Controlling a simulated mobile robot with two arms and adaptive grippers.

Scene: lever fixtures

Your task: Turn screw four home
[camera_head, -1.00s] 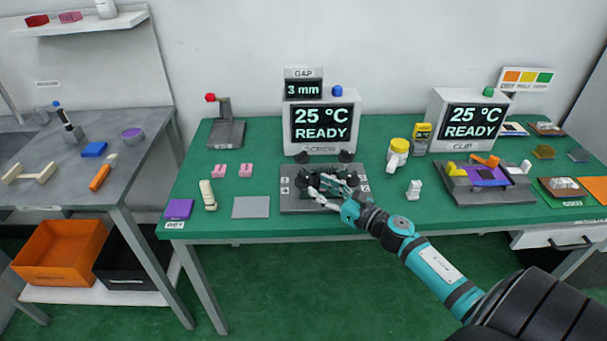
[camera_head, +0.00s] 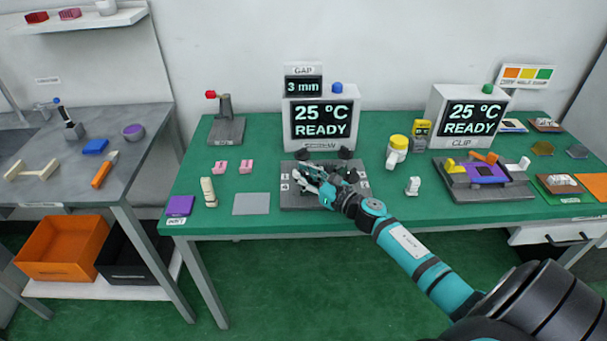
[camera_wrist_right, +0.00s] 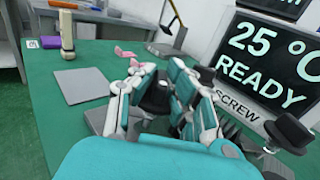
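The screw fixture is a dark grey plate (camera_head: 293,203) with black knobs, in front of a display box (camera_head: 321,127) reading 25 °C READY. Small number labels lie along its left and right edges. Two knobs (camera_head: 345,153) show at its back. My right gripper (camera_head: 305,173) is low over the left part of the plate and hides the front knobs in the head view. In the right wrist view a black knob (camera_wrist_right: 155,98) stands between the two fingers (camera_wrist_right: 158,75). Whether they press on it is unclear. My left gripper is out of view.
Another knob (camera_wrist_right: 291,132) stands right of my gripper in the wrist view. A white-and-yellow bottle (camera_head: 397,151) and the clip fixture (camera_head: 485,190) stand right. The green table between is mostly clear.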

